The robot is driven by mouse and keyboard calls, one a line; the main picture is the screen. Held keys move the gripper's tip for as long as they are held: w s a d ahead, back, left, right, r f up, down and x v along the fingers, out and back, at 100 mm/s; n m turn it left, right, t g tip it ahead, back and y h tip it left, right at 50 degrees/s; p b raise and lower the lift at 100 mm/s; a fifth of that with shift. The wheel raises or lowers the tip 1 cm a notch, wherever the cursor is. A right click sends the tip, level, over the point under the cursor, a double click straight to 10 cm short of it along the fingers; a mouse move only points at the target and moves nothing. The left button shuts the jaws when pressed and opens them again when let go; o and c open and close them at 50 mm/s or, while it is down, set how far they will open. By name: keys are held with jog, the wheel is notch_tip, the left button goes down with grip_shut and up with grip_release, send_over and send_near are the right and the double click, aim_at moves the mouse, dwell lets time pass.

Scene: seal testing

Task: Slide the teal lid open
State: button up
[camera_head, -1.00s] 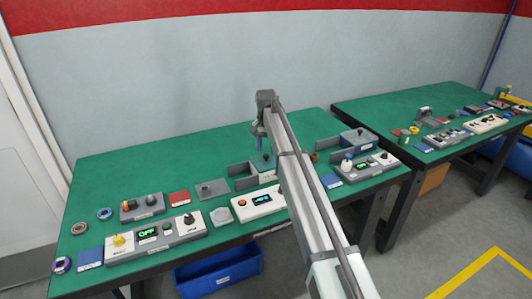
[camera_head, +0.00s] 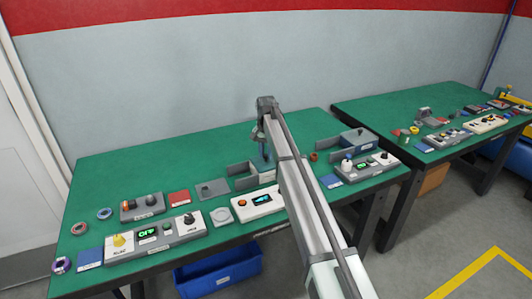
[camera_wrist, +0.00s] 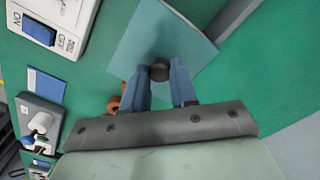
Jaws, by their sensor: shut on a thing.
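The teal lid (camera_wrist: 150,35) is a flat plate in the wrist view with a dark round knob (camera_wrist: 160,70) near its edge. My gripper (camera_wrist: 159,76) has its two blue fingers on either side of the knob and is shut on it. In the head view, my gripper (camera_head: 263,147) is at the grey walled fixture (camera_head: 240,170) in the middle of the near table. My arm hides the lid and much of the fixture's right side there.
A white panel with a blue display (camera_head: 262,199) stands in front of the fixture. A grey plate (camera_head: 212,189) lies to its left. A blue bin (camera_head: 220,275) is below the table edge.

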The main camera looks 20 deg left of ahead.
grip_shut()
jog(key=s+a, duration=0.7)
jog(key=o, duration=0.7)
grip_release()
jog(key=shift+w, duration=0.1)
notch_tip(320, 180, up, 14)
jog(key=shift+f, duration=0.1)
